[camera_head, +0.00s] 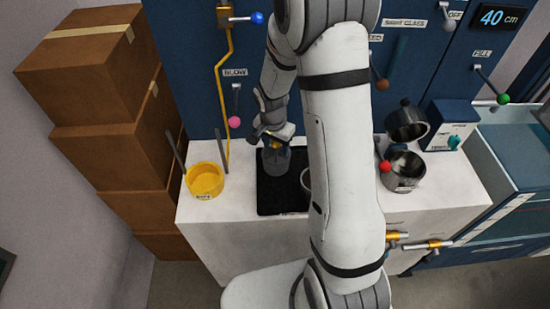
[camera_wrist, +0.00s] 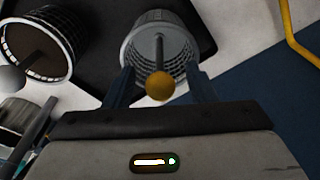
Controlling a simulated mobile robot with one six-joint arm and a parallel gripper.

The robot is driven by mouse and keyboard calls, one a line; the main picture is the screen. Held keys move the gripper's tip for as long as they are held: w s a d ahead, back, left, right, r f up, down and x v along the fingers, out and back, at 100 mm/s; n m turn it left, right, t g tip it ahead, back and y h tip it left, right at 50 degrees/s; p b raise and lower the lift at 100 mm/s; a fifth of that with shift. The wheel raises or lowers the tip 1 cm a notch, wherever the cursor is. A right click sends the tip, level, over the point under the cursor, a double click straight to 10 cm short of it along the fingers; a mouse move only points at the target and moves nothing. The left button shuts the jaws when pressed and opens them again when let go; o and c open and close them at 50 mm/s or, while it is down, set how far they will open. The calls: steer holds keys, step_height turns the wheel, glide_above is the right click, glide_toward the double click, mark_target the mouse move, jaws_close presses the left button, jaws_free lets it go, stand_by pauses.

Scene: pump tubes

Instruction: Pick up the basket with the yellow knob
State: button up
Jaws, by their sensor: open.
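The basket with the yellow knob (camera_wrist: 143,40) is a grey mesh cup with a dark rod rising from it to the round yellow knob (camera_wrist: 160,86). In the wrist view my gripper (camera_wrist: 160,82) is open, with one finger on each side of the knob. I cannot tell whether the fingers touch it. In the head view the basket (camera_head: 277,167) stands on a black mat (camera_head: 268,207), directly below my gripper (camera_head: 273,137). The gripper partly covers the knob there.
A second mesh basket (camera_wrist: 42,45) with a pale knob (camera_wrist: 12,79) is close by, mostly behind my arm in the head view. A yellow pot (camera_head: 204,181) stands left on the white counter (camera_head: 225,207). A steel pot (camera_head: 403,174) stands right. Blue panel behind.

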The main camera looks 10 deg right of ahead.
steer(key=shift+c, duration=0.4)
jaws_close()
steer(key=shift+r, duration=0.1)
